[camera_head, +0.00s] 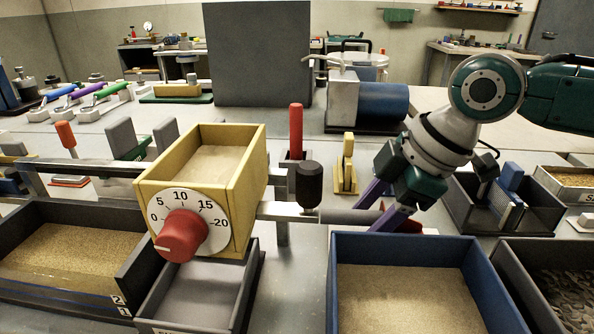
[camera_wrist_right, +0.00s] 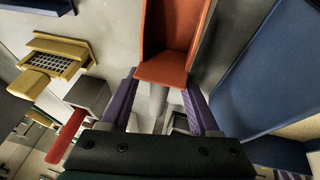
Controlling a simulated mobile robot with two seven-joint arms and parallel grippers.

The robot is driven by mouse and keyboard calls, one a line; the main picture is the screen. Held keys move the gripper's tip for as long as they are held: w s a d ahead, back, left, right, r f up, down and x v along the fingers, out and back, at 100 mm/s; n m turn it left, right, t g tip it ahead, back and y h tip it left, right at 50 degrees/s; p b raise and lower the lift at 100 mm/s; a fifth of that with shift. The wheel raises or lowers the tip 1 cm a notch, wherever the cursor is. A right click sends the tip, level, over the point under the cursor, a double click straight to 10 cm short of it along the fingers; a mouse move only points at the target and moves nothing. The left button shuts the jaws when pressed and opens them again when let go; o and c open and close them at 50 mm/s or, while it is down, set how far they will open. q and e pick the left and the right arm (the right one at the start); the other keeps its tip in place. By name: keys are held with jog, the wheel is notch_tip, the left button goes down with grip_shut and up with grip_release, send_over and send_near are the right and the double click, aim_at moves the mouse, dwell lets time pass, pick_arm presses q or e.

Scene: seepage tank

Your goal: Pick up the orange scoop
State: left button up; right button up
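My right gripper (camera_head: 383,217) points down at that patch. Its two purple fingers (camera_wrist_right: 160,92) are spread apart, with the scoop's near end just beyond and between their tips. Whether they touch it I cannot tell. My left gripper is not in view.
A blue sand tray (camera_head: 345,250) stands in front of my right gripper. A yellow sand box with a red dial (camera_head: 181,236) and a grey bar with a black knob (camera_head: 309,184) stand to its left. A blue-grey motor-like cylinder (camera_head: 381,102) stands behind.

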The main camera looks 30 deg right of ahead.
grip_shut()
dwell(1.3)
